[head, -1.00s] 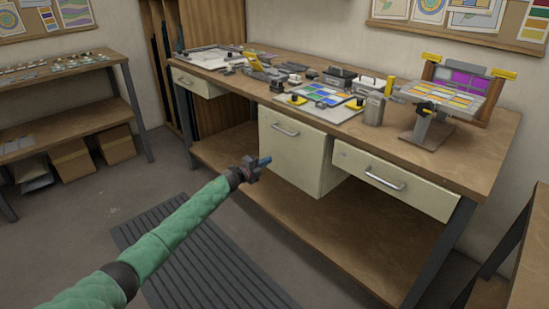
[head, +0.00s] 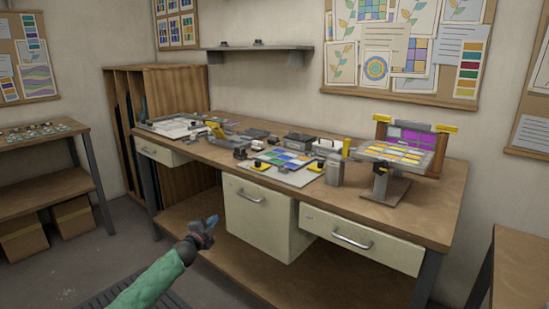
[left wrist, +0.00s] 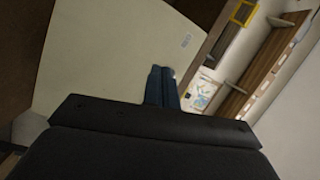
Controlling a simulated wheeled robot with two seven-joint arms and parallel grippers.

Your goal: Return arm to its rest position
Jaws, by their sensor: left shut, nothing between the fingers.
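My left arm, in a green sleeve, comes in from the bottom left of the head view. Its left gripper (head: 211,222) is shut and empty, with blue fingertips close together. It is in the air in front of the workbench (head: 420,205), below the top and left of the cream drawer cabinet (head: 262,218). In the left wrist view the shut blue fingers (left wrist: 161,88) show against a pale cream panel. My right gripper is not in view.
On the bench stand a tilted stand with coloured glass panes (head: 400,152), a colour-tile board (head: 283,162) and several small tools. A drawer (head: 365,240) is at the right. A side shelf (head: 45,140) stands at the left. The floor in front has a dark ribbed mat (head: 100,300).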

